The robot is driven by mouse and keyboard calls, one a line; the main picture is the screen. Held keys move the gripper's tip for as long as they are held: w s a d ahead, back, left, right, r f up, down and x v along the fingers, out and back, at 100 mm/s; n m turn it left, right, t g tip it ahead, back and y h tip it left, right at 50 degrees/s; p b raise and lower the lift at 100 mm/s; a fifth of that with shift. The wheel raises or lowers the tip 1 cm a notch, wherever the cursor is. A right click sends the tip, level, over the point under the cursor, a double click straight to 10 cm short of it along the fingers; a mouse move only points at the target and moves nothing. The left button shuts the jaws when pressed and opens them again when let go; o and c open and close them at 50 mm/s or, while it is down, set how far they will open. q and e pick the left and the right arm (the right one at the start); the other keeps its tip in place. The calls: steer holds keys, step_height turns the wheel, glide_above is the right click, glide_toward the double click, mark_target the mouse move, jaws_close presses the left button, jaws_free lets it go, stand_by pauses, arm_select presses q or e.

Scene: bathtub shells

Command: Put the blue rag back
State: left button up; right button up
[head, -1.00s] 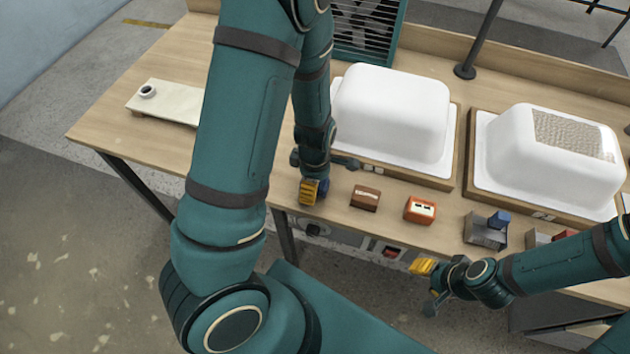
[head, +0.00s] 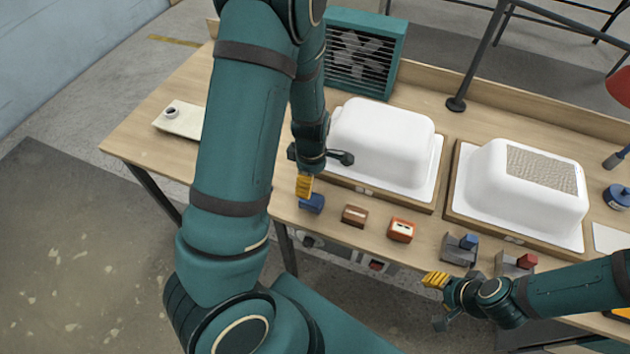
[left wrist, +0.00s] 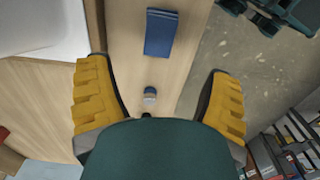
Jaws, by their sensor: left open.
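The blue rag (left wrist: 161,33) lies folded flat on the wooden table in the left wrist view, beyond my fingertips and apart from them. In the head view a small blue shape (head: 312,204), apparently the same rag, sits by the table's front edge just below my left gripper (head: 304,187). In the left wrist view my left gripper (left wrist: 160,98) is open, with a yellow finger on each side and nothing held. My right gripper (head: 437,300) hangs at the front edge at right; its jaw gap is unclear.
Along the front stand a brown block (head: 355,215), an orange block (head: 402,229) and a grey vise-like piece (head: 459,249). Two white tub shells (head: 385,140) (head: 520,190) stand behind. A teal fan box (head: 365,50) is at the back.

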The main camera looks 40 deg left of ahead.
arm_select(q)
steer(key=shift+r, duration=0.25)
steer(key=d+f+m, duration=0.1)
steer(key=d+m, duration=0.1)
steer(key=m, duration=0.1)
steer(key=s+d+f+m+h, duration=0.1)
steer(key=d+f+m, duration=0.1)
steer(key=d+m, duration=0.1)
steer(key=s+d+f+m, duration=0.1)
steer(key=d+f+m, duration=0.1)
steer(key=d, duration=0.1)
steer(key=shift+s+d+f+m+t, duration=0.15)
steer(key=shift+s+f+m+t, duration=0.1)
steer(key=shift+m+t, duration=0.15)
steer(key=s+d+f+m+t+h, duration=0.1)
steer(key=s+d+m+h, duration=0.1)
steer(key=d+m, duration=0.7)
steer(key=shift+s+d+m+h, duration=0.35)
steer(key=shift+d+m+h, duration=0.05)
steer(key=shift+d, duration=0.4)
steer(key=shift+s+f, duration=0.1)
